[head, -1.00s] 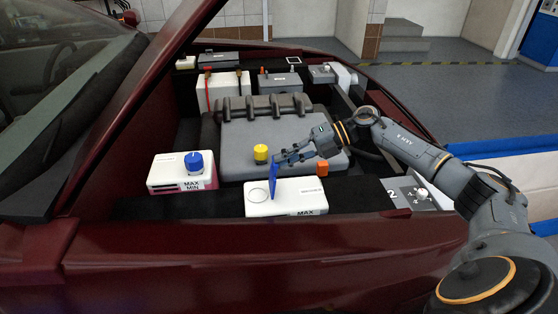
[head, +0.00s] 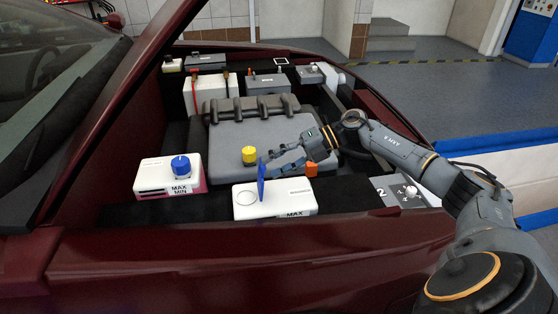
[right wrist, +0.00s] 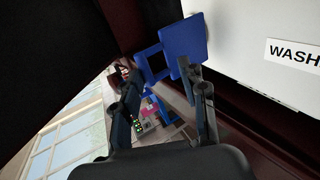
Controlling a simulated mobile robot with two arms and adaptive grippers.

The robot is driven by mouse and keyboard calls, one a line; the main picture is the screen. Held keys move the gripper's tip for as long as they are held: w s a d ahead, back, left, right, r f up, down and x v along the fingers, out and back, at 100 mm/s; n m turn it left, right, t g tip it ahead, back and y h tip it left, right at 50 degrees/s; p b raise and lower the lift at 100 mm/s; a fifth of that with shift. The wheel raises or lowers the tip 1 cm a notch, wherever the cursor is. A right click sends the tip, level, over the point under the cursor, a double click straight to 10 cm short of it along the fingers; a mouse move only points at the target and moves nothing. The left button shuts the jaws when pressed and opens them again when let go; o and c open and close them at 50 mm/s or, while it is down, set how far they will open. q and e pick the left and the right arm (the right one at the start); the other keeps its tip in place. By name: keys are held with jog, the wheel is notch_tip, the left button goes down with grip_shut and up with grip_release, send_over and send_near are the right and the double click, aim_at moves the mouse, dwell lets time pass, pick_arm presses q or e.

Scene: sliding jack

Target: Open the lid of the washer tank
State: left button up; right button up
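The washer tank (head: 285,204) is a white box with a MAX label at the front of the engine bay. Its blue lid (head: 261,182) stands raised, roughly upright, beside the round filler opening (head: 246,197). My right gripper (head: 275,168) is just right of and behind the lid. In the right wrist view, the fingers of my right gripper (right wrist: 162,92) are spread apart, with the blue lid (right wrist: 190,40) near the right fingertip; contact is unclear. The tank's white side (right wrist: 270,50) shows a cut-off WASH label. My left gripper is out of view.
A white reservoir with a blue cap (head: 181,167) stands to the left. A yellow cap (head: 249,155) is on the grey engine cover (head: 220,135) behind the tank. The dark red car edge (head: 250,255) runs along the front.

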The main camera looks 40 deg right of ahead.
jog(key=shift+s+a+f, duration=0.15)
jog(key=shift+s+f, duration=0.05)
jog(key=shift+f, duration=0.4)
jog(key=shift+d, duration=0.2)
jog(key=r+v, duration=0.1)
jog(key=v, duration=1.1)
jog(key=shift+r, duration=0.15)
jog(key=shift+w, duration=0.15)
